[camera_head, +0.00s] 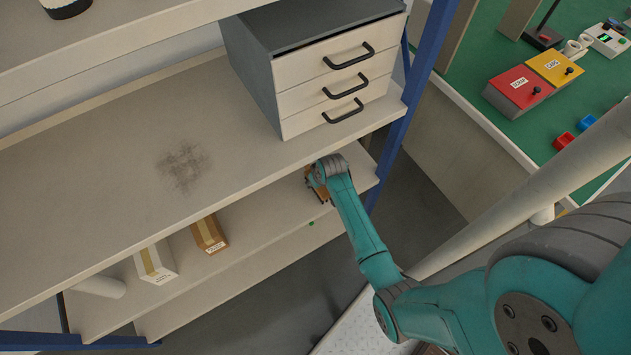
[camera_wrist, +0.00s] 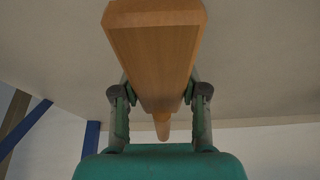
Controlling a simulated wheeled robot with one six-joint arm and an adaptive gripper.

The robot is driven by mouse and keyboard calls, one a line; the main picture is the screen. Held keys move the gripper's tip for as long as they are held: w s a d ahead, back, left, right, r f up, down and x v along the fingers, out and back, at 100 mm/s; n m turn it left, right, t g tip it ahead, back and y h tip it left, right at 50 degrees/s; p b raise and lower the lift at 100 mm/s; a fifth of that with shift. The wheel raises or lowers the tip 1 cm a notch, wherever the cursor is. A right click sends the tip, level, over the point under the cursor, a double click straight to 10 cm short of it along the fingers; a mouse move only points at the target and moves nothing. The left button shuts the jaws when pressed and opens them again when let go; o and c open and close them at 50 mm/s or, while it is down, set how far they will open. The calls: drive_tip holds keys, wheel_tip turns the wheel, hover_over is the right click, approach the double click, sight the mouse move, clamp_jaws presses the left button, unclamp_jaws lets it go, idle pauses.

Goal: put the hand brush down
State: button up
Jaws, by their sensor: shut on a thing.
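The hand brush (camera_wrist: 155,50) shows in the wrist view as a wooden block with a narrower round handle end beyond it. My gripper (camera_wrist: 158,92) is shut on it, one finger on each side. In the head view my gripper (camera_head: 317,178) is at the right end of the lower shelf (camera_head: 262,212), below the drawer unit. Only a small brown part of the brush (camera_head: 319,194) shows there beside the fingers. Its bristles are not visible, and I cannot tell whether it touches the shelf.
The upper shelf (camera_head: 110,130) has a dark smudge (camera_head: 183,167) and a drawer unit (camera_head: 335,85). Below stand a brown box (camera_head: 209,234) and a white box (camera_head: 156,262). A blue post (camera_head: 405,115) is close right of my gripper. A green-topped bench (camera_head: 485,75) stands at right.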

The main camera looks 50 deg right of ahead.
drive_tip(key=shift+f, duration=0.2)
drive_tip(key=o, duration=1.1)
drive_tip(key=shift+f, duration=0.15)
